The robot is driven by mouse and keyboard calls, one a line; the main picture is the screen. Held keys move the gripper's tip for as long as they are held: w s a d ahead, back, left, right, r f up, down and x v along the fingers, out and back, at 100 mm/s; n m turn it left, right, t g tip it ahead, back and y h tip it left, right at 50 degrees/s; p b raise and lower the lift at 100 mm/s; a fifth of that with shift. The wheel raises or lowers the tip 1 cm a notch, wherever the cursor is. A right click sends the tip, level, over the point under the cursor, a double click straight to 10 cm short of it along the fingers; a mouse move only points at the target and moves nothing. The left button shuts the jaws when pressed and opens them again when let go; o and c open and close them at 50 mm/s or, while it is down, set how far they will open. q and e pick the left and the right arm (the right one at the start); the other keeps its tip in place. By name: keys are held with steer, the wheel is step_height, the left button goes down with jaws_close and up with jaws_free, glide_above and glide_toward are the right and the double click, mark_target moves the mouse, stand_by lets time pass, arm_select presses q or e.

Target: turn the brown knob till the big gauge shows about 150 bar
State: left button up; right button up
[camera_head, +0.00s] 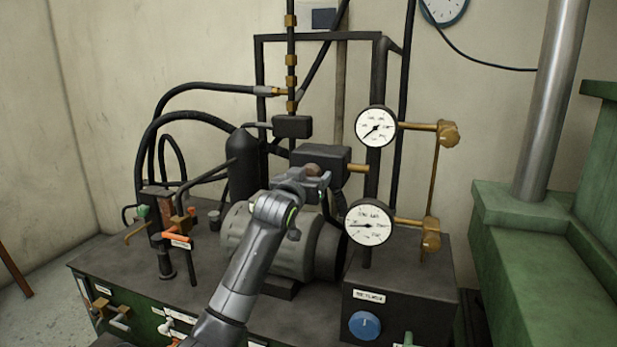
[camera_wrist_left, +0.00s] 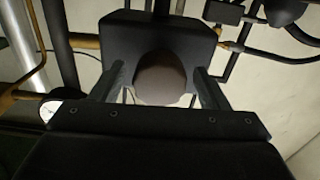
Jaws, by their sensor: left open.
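The brown knob (camera_head: 313,168) sits on the front of a dark valve block (camera_head: 322,156), mostly behind my left gripper. In the left wrist view the knob (camera_wrist_left: 160,80) is large and dim, in front of the block. My left gripper (camera_head: 310,180) is open, and its fingers (camera_wrist_left: 162,88) stand on either side of the knob with a small gap at each side. Two white gauges show in the head view. The lower one (camera_head: 368,232) looks slightly larger, and its needle points left. The upper gauge (camera_head: 377,120) has its needle toward the lower left. Their figures are too small to read.
A motor (camera_head: 295,250) lies under my left arm. Black hoses (camera_head: 205,88) and a dark cylinder (camera_head: 242,165) stand left of the block. A blue knob (camera_head: 365,325) is on the front box. A green machine (camera_head: 530,250) with a steel column stands at right.

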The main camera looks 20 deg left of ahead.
arm_select(q)
steer(key=c, duration=1)
